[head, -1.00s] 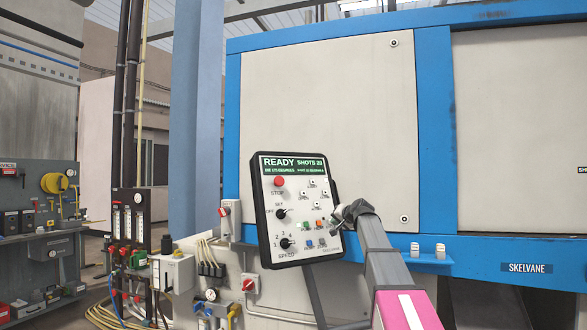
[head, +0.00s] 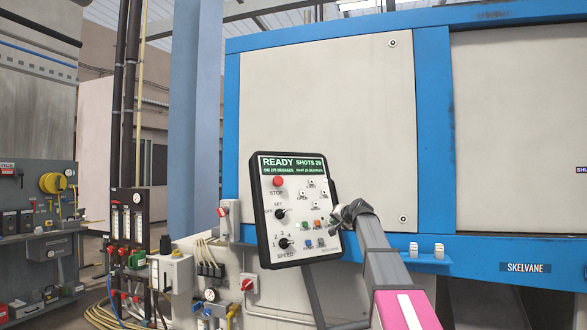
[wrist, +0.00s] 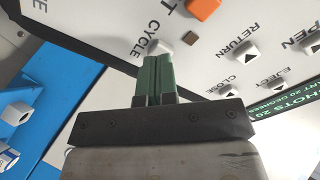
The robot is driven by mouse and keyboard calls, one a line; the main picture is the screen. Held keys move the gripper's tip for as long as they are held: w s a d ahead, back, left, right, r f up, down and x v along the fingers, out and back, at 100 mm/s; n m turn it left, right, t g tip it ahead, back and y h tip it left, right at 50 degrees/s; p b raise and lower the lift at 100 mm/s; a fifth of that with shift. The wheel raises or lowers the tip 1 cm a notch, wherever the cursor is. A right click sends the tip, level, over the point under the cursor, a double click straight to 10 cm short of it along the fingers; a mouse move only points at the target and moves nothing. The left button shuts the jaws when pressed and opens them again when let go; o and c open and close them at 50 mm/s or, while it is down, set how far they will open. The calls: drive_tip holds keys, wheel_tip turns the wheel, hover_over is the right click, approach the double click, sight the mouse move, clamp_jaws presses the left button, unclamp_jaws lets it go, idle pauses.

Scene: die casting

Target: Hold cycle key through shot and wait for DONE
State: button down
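The control pendant (head: 298,215) is a tilted white panel in a black frame. Its green display (head: 292,164) reads READY and SHOTS, with a number near 20; DONE does not show. My gripper (wrist: 157,58) is shut, its two green fingers together with nothing seen between them. In the wrist view its tips are at the pale cycle key (wrist: 163,46), beside the CYCLE label. The tips partly cover the key; I cannot tell whether it is pressed. In the head view my gripper (head: 335,218) is at the pendant's right edge.
An orange key (wrist: 203,8) and several other keys lie close by. The red STOP button (head: 278,181) is higher on the panel. The blue-framed machine (head: 325,120) stands behind. Hoses and valves (head: 128,245) are at the left.

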drive_tip(key=shift+x, duration=0.8)
drive_tip(key=shift+s, duration=0.1)
idle(4.4)
drive_tip(key=v, duration=0.8)
idle(0.6)
drive_tip(key=s+a+f+n+g+h, duration=0.1)
drive_tip(key=s+f+g, duration=0.3)
drive_tip(key=f, duration=1.2)
drive_tip(key=s+a+f+g+h, duration=0.15)
drive_tip(key=s+f, duration=0.45)
drive_tip(key=f, duration=1.1)
drive_tip(key=s+d+f+n+g+h, duration=0.1)
drive_tip(key=s+f+g+h, duration=0.3)
drive_tip(key=s+f, duration=2)
drive_tip(key=f+n+g, duration=0.1)
drive_tip(key=g, duration=0.2)
drive_tip(key=shift+s+f+n, duration=0.2)
drive_tip(key=shift+s+n, duration=0.1)
